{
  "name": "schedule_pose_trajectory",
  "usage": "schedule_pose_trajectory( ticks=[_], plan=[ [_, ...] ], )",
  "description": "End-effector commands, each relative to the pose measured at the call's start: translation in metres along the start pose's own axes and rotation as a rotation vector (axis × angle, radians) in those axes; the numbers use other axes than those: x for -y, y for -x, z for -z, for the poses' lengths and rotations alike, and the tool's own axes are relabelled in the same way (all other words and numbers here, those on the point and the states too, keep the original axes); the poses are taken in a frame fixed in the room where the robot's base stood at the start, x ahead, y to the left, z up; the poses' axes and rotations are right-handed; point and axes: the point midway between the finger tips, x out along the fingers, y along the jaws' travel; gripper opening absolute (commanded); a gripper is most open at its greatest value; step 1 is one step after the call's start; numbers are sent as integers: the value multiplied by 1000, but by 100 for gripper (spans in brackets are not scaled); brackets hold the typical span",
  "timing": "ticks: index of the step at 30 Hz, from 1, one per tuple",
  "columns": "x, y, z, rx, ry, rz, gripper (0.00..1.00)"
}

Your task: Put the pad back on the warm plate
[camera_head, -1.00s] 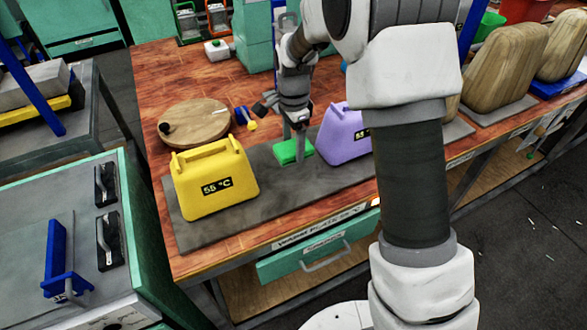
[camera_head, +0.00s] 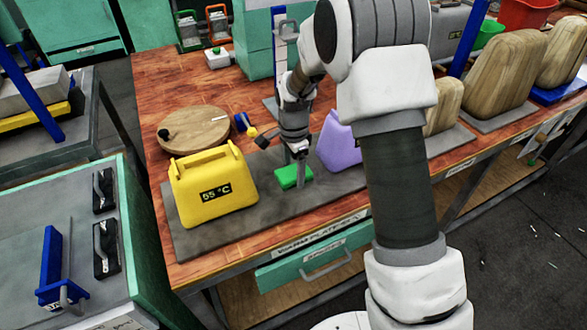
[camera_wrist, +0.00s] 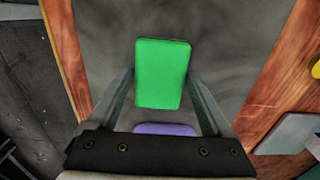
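The green pad (camera_head: 290,177) is a small flat block between the fingers of my gripper (camera_head: 300,168), which look closed against its sides. It also shows in the wrist view (camera_wrist: 162,74), between the two fingertips (camera_wrist: 161,85). The dark grey warm plate (camera_head: 245,212) lies beneath it along the table's front. I cannot tell whether the pad touches the plate or hangs just above it. A yellow pad with a handle (camera_head: 213,188), marked 55 °C, stands on the plate's left part. A purple one (camera_head: 340,147) stands to the right, partly hidden by my arm.
A round wooden board (camera_head: 192,132) with a black knob lies behind the plate. Large wooden forms (camera_head: 497,68) stand at the right. A teal drawer (camera_head: 318,253) is under the front edge. Bare plate shows around the green pad.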

Motion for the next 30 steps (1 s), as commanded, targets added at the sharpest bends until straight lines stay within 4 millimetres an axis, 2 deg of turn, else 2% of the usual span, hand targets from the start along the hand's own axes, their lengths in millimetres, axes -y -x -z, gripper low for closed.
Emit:
schedule_pose_trajectory(
  ticks=[1, 2, 9, 13, 24, 30],
  plan=[
    [0, 0, 0, 0, 0, 0, 95],
    [0, 0, 0, 0, 0, 0, 100],
    [0, 2, 0, 0, 0, 0, 100],
    [1, 11, 0, -1, 0, 4, 100],
    [1, 88, 0, -1, 0, 4, 100],
    [0, 116, 0, 0, 0, 1, 100]
  ],
)
